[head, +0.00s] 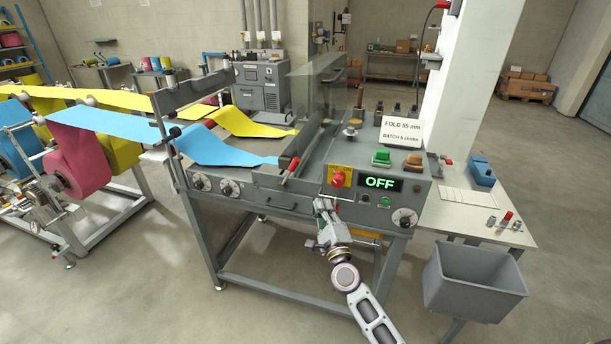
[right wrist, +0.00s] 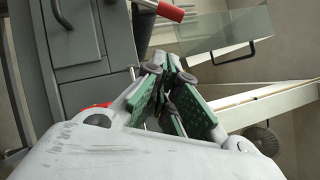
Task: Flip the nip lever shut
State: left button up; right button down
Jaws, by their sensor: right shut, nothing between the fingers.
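A lever with a red grip (head: 292,167), which looks like the nip lever, stands tilted on the machine's front half, by a black block at the end of the blue strip. A red grip also shows at the top of the right wrist view (right wrist: 165,10). My right gripper (head: 321,203) is in front of the machine's front panel, below and right of the lever and apart from it. Its green-padded fingers (right wrist: 172,92) are shut with nothing between them. My left gripper is not in view.
The grey machine (head: 270,200) carries a red knob on a yellow plate (head: 338,177), a display reading OFF (head: 380,183), and green and orange buttons. A raised clear guard (head: 318,95) stands behind the lever. A grey bin (head: 475,282) is at right; open floor lies in front.

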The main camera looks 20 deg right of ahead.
aim_at(289, 172)
dwell(0.3)
jog(key=shift+w, duration=0.1)
jog(key=a+r+p+x, duration=0.1)
jog(key=a+p+x, duration=0.1)
jog(key=x, duration=1)
jog(key=shift+w+a+p, duration=0.25)
jog(key=shift+a+p, duration=0.1)
jog(key=shift+p, duration=0.1)
dwell(0.5)
jog(key=shift+r, duration=0.1)
jog(key=shift+a+r, duration=0.1)
